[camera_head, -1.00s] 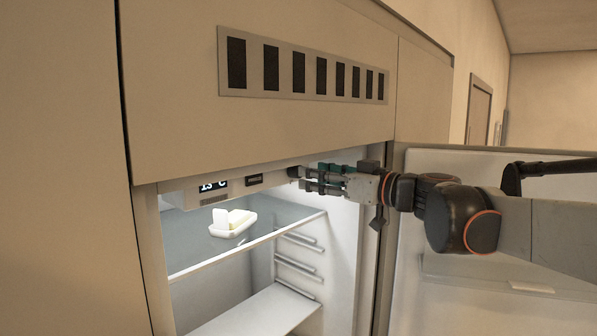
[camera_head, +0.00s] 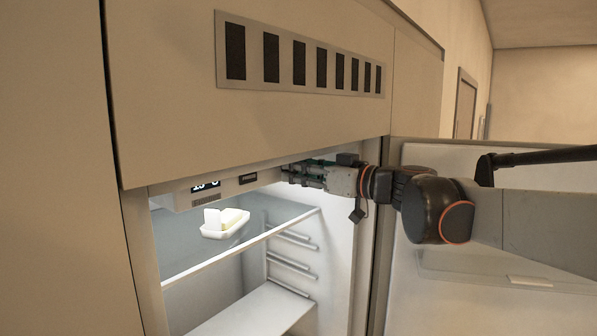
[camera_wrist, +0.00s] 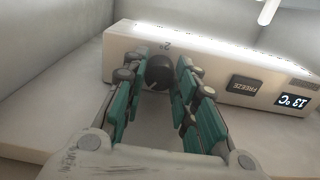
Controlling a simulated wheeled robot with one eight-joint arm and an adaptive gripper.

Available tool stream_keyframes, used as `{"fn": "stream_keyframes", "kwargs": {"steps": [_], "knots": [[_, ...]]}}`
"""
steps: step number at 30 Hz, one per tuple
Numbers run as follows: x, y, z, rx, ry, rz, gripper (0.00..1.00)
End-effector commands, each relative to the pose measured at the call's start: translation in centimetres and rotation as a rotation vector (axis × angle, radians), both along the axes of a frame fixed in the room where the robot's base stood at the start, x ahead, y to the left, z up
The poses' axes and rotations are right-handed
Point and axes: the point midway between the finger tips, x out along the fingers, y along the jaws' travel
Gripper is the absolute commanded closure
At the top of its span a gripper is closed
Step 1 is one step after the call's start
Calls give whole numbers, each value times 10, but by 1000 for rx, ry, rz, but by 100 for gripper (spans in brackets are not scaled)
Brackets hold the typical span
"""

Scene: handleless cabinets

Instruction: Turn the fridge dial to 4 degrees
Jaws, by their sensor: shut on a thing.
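The fridge dial (camera_wrist: 160,71) is a dark round knob on the control panel (camera_wrist: 205,66), seen in the wrist view between my fingertips. My gripper (camera_wrist: 160,80) is shut on the dial, one finger on each side. In the head view my gripper (camera_head: 286,174) reaches in from the right to the panel under the top of the fridge, and hides the dial. The display (camera_wrist: 293,101) reads about 13 °C, upside down in the wrist view; it also shows in the head view (camera_head: 206,185), partly cut off by the cabinet edge.
A freeze button (camera_wrist: 245,84) sits between dial and display. A white butter dish (camera_head: 225,224) stands on the upper glass shelf below the panel. The open fridge door (camera_head: 480,270) is at the right, behind my arm. A vent grille (camera_head: 300,58) is above.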

Motion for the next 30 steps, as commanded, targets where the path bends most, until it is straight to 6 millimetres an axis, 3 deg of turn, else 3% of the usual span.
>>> {"fn": "stream_keyframes", "kwargs": {"steps": [12,24,25,27,30], "knots": [[0,0,-1,217,278,0,97],[-1,0,0,247,317,0,97],[-1,0,0,247,316,0,71],[-1,0,0,247,316,0,55],[0,0,0,247,316,0,53]]}}
